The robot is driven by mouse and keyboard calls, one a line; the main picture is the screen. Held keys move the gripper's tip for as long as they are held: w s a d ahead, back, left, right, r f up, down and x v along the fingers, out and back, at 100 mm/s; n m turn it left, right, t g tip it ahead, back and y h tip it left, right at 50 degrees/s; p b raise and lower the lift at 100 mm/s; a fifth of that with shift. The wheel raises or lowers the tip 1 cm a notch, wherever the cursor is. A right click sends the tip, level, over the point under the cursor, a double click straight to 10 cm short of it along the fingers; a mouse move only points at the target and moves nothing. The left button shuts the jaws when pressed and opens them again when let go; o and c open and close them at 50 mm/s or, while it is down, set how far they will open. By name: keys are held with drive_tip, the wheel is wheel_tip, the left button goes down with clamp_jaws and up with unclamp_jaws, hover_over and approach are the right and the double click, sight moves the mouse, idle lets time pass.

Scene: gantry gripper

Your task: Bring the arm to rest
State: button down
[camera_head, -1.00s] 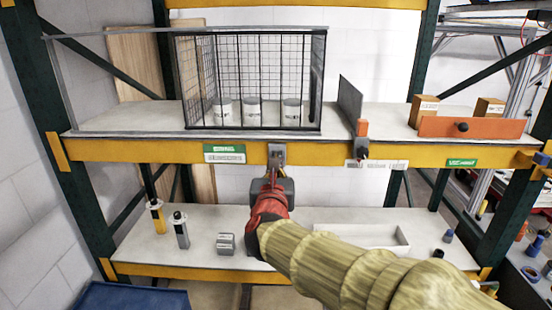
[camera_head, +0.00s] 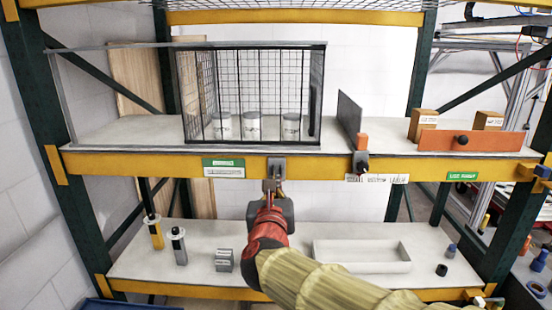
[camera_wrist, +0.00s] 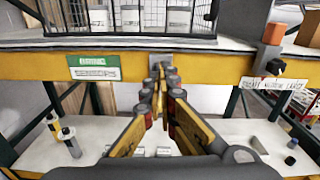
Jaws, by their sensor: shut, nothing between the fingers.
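My gripper (camera_head: 275,188) is at the front of the rack, at the middle of the yellow shelf beam (camera_head: 120,164). It also shows in the wrist view (camera_wrist: 166,82), its two fingers close together with nothing between them. The tips overlap a grey bracket (camera_wrist: 160,59) on the beam in that view; I cannot tell whether they touch it. My red wrist and tan-sleeved arm reach up from the bottom of the head view.
On the upper shelf, a wire cage (camera_head: 250,75) holds white cans, with a dark divider (camera_head: 349,115) and an orange barrier (camera_head: 465,141) to its right. The lower shelf bears a white tray (camera_head: 362,266), grey blocks (camera_head: 224,260) and two upright tools (camera_head: 179,246).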

drive_tip(key=s+a+f+n+g+y, duration=0.55)
drive_tip(key=a+f+n, duration=0.45)
drive_tip(key=n, duration=0.7)
drive_tip(key=s+f+n+g+y+b, duration=0.1)
drive_tip(key=s+f+n+g+y, duration=0.15)
drive_tip(key=s+f+n, duration=0.35)
drive_tip(key=s+d+f+n+g+h+b, duration=0.1)
drive_tip(key=s+d+f+n+h+b, duration=0.1)
drive_tip(key=s+d, duration=0.5)
drive_tip(key=s+d+f+n+g+h+b, duration=0.1)
drive_tip(key=s+d+f+n+h+b, duration=0.2)
drive_tip(key=d, duration=1)
drive_tip(key=s+d+f+n+g+h+b, duration=0.2)
drive_tip(key=s+d+f+n+b, duration=0.2)
drive_tip(key=s+d+f+n, duration=0.3)
drive_tip(key=s+d+f, duration=0.1)
drive_tip(key=s+d, duration=0.1)
drive_tip(key=s, duration=0.3)
drive_tip(key=shift+d+n, duration=0.3)
drive_tip(key=shift+d, duration=0.1)
drive_tip(key=c, duration=2.6)
unclamp_jaws()
drive_tip(key=shift+w+f, duration=0.1)
